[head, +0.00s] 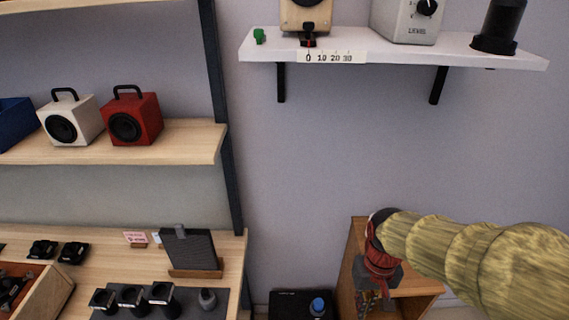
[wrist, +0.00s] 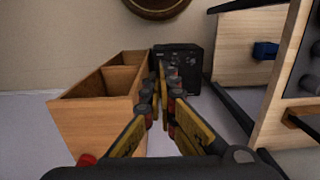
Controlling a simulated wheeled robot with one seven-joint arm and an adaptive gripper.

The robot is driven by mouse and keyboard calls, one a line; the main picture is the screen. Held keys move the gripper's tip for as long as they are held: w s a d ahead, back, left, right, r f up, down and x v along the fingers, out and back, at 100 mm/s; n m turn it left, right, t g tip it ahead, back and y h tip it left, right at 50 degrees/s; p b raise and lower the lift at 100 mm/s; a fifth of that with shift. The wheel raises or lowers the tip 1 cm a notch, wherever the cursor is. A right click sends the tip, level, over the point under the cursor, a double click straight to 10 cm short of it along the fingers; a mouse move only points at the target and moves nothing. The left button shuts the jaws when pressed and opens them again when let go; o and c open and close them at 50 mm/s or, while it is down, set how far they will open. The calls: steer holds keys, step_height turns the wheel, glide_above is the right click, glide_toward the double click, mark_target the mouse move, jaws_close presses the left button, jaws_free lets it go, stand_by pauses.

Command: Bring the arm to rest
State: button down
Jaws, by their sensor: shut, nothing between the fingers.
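My arm comes in from the right edge of the head view in a yellowish sleeve. My gripper (head: 372,298) hangs at its end, pointing down in front of a wooden cabinet (head: 352,262). In the wrist view, my gripper (wrist: 163,92) shows two yellow fingers with dark and reddish pads, closed together with nothing between them. Beyond the fingertips stands a black box (wrist: 186,62) on the floor. The wooden cabinet, open with compartments, is left of the fingers in the wrist view (wrist: 92,100). I cannot tell whether the gripper touches it.
A white wall shelf (head: 400,48) holds a grey level box (head: 408,20). A wooden shelf (head: 180,140) carries a white speaker (head: 70,120) and a red speaker (head: 133,117). Below, a workbench (head: 232,262) holds several dark parts. Bare wall lies between the shelves and my arm.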

steer(key=s+r+t, duration=0.2)
steer(key=r+t, duration=0.1)
steer(key=r, duration=0.4)
steer(key=s+r+t, duration=0.3)
steer(key=r, duration=0.5)
steer(key=shift+s+r, duration=0.2)
steer(key=shift+s, duration=0.15)
